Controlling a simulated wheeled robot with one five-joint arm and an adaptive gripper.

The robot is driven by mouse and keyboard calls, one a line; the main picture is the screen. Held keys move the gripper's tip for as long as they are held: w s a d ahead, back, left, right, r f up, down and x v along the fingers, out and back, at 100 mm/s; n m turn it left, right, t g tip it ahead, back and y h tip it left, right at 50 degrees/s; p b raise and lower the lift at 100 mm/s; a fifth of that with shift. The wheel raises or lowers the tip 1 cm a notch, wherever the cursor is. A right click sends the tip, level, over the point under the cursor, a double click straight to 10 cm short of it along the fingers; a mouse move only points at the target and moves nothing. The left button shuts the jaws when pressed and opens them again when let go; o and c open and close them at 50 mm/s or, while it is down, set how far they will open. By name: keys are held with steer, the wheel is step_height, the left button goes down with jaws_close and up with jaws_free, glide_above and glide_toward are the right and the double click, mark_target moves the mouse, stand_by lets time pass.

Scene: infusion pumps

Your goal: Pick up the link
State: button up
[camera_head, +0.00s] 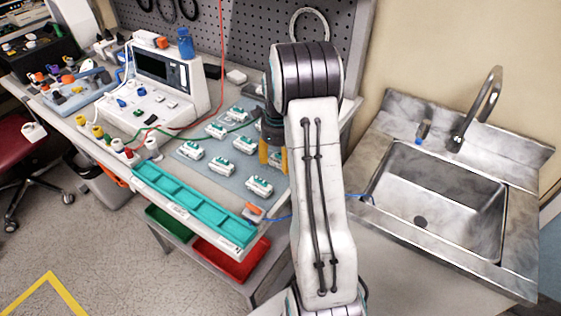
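Several small white-and-green units lie on a blue-grey mat (225,178) on the workbench; one is at the front right (259,187) and another at the left (191,150). No label shows which of these, if any, is the link. My gripper (273,157) points down over the mat's right side. Its two yellow-orange fingers stand apart, and I see nothing held between them. My arm hides part of the gripper and the mat's right edge.
A teal divided tray (190,204) runs along the bench's front edge. A white instrument with a screen (160,85) stands at the back left, with red and green wires. An orange-and-grey item (254,211) lies at the front right corner. A steel sink (440,195) is right.

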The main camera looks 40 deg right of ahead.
steer(key=c, duration=0.9)
steer(key=shift+s, duration=0.1)
steer(key=shift+r, duration=0.45)
jaws_close()
step_height(320, 180, up, 3)
steer(key=shift+r, duration=0.2)
steer(key=s+d+r, duration=0.2)
steer(key=s+r, duration=0.1)
steer(key=s, duration=0.2)
steer(key=s+d+r+b, duration=0.1)
steer(key=s+d+r, duration=0.1)
steer(key=s, duration=0.3)
steer(key=shift+s+d+r, duration=0.25)
steer(key=shift+d+r, duration=0.1)
steer(key=shift+r, duration=0.55)
